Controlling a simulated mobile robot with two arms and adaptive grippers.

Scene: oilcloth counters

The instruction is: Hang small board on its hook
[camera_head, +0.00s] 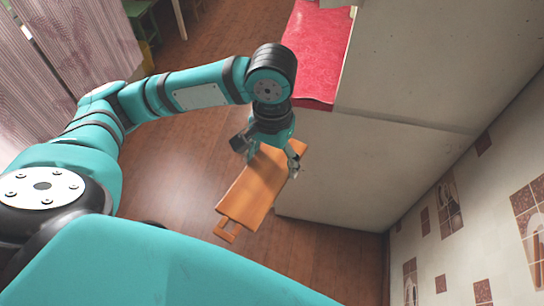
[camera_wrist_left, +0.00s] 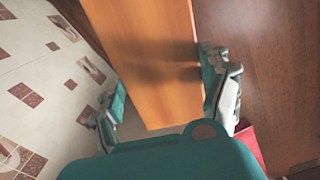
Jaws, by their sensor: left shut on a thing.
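The small board (camera_head: 257,188) is an orange-brown wooden board with a looped handle at its lower end, in the head view. My left gripper (camera_head: 270,157) is shut on the board near its upper end and holds it tilted above the floor. In the left wrist view the board (camera_wrist_left: 150,60) runs up between the two fingers of the left gripper (camera_wrist_left: 163,95). My right gripper is not in view. I cannot see a hook in either view.
A counter with a red patterned cloth (camera_head: 318,50) stands at the top, beside a pale cabinet side (camera_head: 340,165). A tiled wall (camera_head: 475,210) is at the right. Brown wooden floor (camera_head: 185,175) lies below the arm. A curtain (camera_head: 80,40) hangs at the upper left.

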